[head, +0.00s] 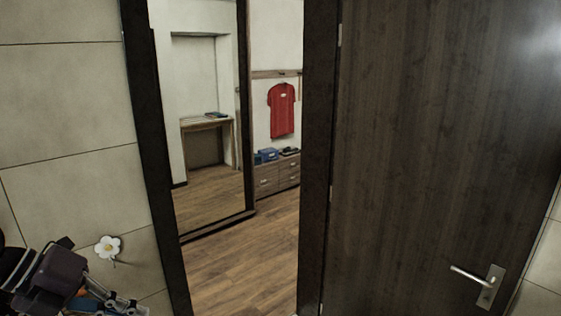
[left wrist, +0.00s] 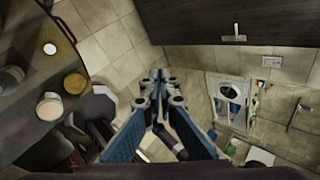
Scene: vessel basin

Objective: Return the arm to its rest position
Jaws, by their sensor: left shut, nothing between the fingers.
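My left gripper (left wrist: 160,76) is in the middle of the left wrist view, its two blue-padded fingers meeting at the tips with nothing between them. In the head view my left arm shows folded at the lower left corner, close to the tiled wall. The fingertips are not clear there. My right gripper is in neither view.
A dark door (head: 430,150) with a metal handle (head: 472,277) stands open beside a doorway with wooden floor (head: 250,262). A dark counter (left wrist: 30,92) with jars is left in the wrist view.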

